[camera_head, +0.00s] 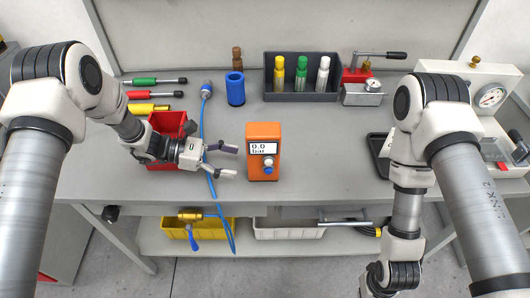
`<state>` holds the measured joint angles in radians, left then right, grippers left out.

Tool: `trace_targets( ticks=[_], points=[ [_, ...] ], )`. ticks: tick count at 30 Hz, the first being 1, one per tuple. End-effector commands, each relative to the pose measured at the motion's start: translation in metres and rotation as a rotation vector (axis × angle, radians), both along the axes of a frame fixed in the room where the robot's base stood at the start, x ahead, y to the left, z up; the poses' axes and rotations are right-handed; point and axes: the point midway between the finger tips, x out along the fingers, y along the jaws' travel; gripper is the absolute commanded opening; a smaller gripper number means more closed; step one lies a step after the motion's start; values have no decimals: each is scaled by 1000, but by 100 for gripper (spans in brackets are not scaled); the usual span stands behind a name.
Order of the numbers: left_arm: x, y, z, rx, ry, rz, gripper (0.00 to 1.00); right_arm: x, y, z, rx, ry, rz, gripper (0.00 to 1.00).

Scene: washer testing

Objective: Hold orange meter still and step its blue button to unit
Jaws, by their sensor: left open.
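The orange meter (263,136) stands upright near the middle of the grey bench. Its screen (263,148) reads "0.0 bar". Below the screen is a pale round knob or button, with a blue button (268,170) under or beside it. My left gripper (232,161) is open just left of the meter, its fingers pointing right toward the meter's lower part, with a small gap between. A blue hose runs near its fingers. My right arm hangs at the right, with its lower end (385,280) in front of the bench; its fingertips are not clearly visible.
A blue hose (206,130) crosses the bench beside my left gripper. A red bin (167,124) sits behind my left wrist. A dark tray (301,92) with several bottles, a blue cup (235,90) and a red hand pump (361,88) stand behind. Bench right of the meter is clear.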

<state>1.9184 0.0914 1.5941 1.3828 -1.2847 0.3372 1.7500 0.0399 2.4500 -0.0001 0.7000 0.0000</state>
Motion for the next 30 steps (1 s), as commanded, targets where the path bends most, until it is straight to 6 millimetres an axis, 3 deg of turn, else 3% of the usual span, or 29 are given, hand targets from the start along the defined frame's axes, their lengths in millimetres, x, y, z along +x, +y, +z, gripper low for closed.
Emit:
trace_targets(
  ticks=[12,24,27,30],
  points=[
    [-1,-66,-22,1,1,-4,71,0,0,-17,0,0,0,0],
    [-1,-76,-24,0,2,-2,71,0,0,-18,0,0,0,0],
    [-1,-76,-24,0,2,-2,36,0,0,-18,0,0,0,0],
    [-1,-76,-24,0,2,-2,34,0,0,-18,0,0,0,0]
  ],
)
